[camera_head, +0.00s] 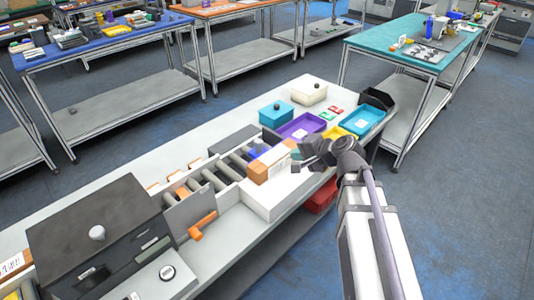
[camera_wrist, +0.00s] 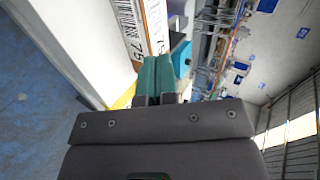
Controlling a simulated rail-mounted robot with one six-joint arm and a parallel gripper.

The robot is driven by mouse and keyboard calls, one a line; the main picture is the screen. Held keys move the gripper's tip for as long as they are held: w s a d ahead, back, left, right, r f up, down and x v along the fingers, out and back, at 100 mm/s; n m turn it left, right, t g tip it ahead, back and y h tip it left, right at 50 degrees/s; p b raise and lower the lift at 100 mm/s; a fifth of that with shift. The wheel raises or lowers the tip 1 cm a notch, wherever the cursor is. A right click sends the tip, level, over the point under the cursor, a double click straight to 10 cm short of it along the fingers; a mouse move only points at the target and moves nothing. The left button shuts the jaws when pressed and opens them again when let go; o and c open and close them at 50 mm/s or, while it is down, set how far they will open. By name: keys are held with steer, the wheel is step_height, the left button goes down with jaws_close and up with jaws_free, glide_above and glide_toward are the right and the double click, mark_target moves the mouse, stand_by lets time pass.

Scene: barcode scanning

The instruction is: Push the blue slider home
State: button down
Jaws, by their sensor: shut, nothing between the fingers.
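A small blue piece (camera_head: 255,148), which looks like the blue slider, shows behind an orange-and-white box (camera_head: 268,166) at the end of the rollers; its lower part is hidden. My gripper (camera_head: 300,158) is just right of that box, above the bench. In the wrist view my gripper's teal fingers (camera_wrist: 155,76) are shut with nothing between them. They are close to a white face with a printed barcode label (camera_wrist: 130,22). I cannot tell whether they touch it. A blue patch (camera_wrist: 181,60) shows beyond the fingertips; I cannot tell what it is.
A roller track (camera_head: 215,178) and a grey upright plate (camera_head: 190,212) lie to the left. Purple (camera_head: 301,126) and blue (camera_head: 362,121) trays, a teal box (camera_head: 276,114) and a cream box (camera_head: 309,93) stand behind. A dark machine (camera_head: 95,235) fills the near left.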

mark_target(270, 151)
steer(key=shift+m+t, duration=0.4)
steer(key=shift+m, duration=0.1)
steer(key=b+x, duration=0.2)
steer(key=x, duration=0.1)
steer(key=b+x, duration=0.1)
steer(key=x, duration=0.3)
steer(key=b+x, duration=0.2)
steer(key=x, duration=0.1)
steer(key=shift+w+r+b, duration=0.2)
steer(key=shift+w+b, duration=0.1)
steer(key=shift+w, duration=0.15)
steer(key=shift+w+a+r+p, duration=0.15)
steer(key=shift+w+a+p, duration=0.05)
steer(key=shift+w+a, duration=0.3)
steer(key=shift+w+a+r+p, duration=0.15)
steer(key=shift+w+a, duration=0.25)
steer(key=shift+w, duration=0.05)
steer(key=shift+w+a, duration=0.4)
steer(key=shift+a, duration=0.05)
